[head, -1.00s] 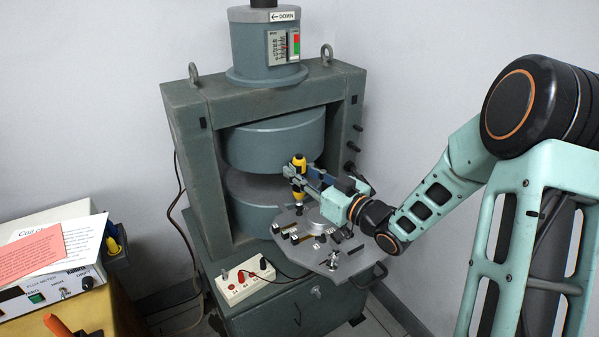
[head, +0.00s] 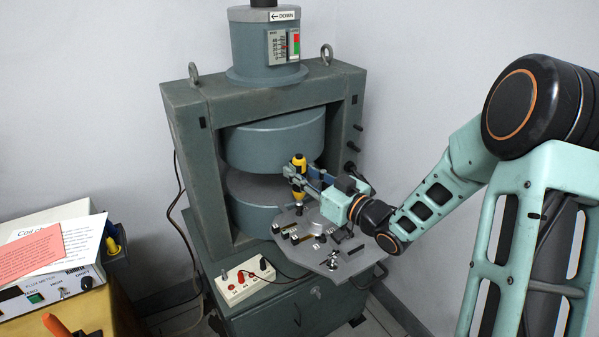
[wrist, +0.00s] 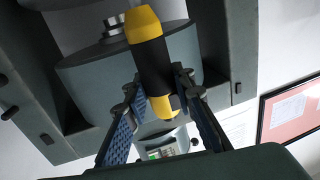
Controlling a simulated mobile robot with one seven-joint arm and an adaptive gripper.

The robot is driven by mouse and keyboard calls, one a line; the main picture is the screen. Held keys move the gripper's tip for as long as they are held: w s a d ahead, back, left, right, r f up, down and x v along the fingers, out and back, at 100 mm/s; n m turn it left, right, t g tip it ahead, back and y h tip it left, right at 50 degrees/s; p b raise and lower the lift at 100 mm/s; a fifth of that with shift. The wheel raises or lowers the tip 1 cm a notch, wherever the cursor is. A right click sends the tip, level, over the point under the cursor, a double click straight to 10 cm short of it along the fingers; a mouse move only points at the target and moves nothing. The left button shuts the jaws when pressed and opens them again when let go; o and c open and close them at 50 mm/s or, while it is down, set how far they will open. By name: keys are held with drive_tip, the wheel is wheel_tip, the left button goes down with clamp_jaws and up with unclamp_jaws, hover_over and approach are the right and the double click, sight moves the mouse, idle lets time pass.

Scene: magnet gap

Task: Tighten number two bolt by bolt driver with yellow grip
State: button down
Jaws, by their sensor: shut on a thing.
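The bolt driver with yellow grip (head: 299,176) stands upright in my gripper (head: 303,180), its black and yellow handle between the fingers. In the wrist view the driver (wrist: 150,55) fills the space between the blue finger pads of my gripper (wrist: 158,92). The driver's lower end is over the grey plate (head: 340,263) in front of the magnet. The bolts on the plate are small, and I cannot read their numbers. I cannot tell whether the driver's tip touches a bolt.
The large grey magnet frame (head: 188,125) stands close behind my gripper, with round poles above and below a gap. A white terminal box (head: 247,281) with a cable sits left of the plate. A meter with papers (head: 50,252) stands at far left.

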sight(300, 155)
drive_tip(key=shift+f+b, duration=0.45)
drive_tip(key=shift+f, duration=0.05)
idle(0.3)
drive_tip(key=shift+s+a+f, duration=0.1)
drive_tip(key=shift+f, duration=0.1)
idle(3.1)
drive_tip(key=shift+r+p, duration=2.15)
drive_tip(key=shift+r, duration=1.1)
